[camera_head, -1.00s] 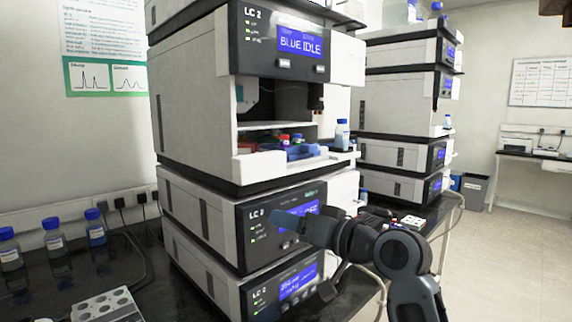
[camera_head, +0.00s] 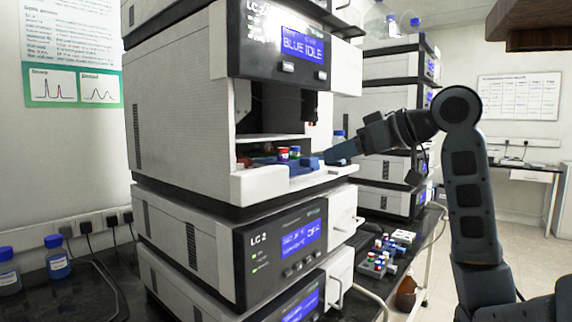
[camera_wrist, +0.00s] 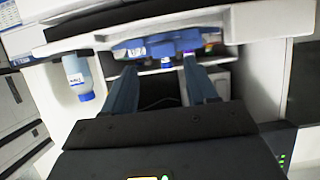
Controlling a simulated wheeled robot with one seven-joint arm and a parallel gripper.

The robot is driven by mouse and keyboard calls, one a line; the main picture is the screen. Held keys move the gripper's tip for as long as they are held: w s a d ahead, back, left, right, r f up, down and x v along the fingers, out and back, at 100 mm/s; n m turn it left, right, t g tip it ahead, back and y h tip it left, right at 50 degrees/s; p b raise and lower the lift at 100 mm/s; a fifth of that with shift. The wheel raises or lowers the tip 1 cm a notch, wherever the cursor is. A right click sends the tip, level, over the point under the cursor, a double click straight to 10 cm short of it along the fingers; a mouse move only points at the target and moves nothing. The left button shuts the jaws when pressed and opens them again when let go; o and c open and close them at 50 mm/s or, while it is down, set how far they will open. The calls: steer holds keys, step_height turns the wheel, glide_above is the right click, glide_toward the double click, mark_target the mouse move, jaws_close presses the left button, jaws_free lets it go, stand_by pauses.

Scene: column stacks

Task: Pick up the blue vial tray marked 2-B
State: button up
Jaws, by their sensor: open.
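A blue vial tray (camera_head: 305,166) with red, green and blue capped vials sits in the open bay of the LC 2 unit that displays "BLUE IDLE". It also shows in the wrist view (camera_wrist: 155,46), just beyond my fingertips, with a pale label on its front. I cannot read the marking. My gripper (camera_head: 331,156) is at the bay's right front, close to the tray's near end. In the wrist view its two fingers (camera_wrist: 160,66) are apart with nothing between them. I cannot tell whether a fingertip touches the tray.
A blue-capped bottle (camera_wrist: 78,76) stands beside the fingers in the wrist view. The bay's white front ledge (camera_head: 265,184) and upper housing (camera_head: 290,70) bound the opening. Small vial racks (camera_head: 376,263) sit on the dark bench at right. More bottles (camera_head: 57,258) stand at left.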

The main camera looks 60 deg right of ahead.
mark_target(315, 161)
steer(key=x, duration=0.6)
steer(key=shift+w+a, duration=0.1)
steer(key=shift+w, duration=0.35)
steer(key=c, duration=1)
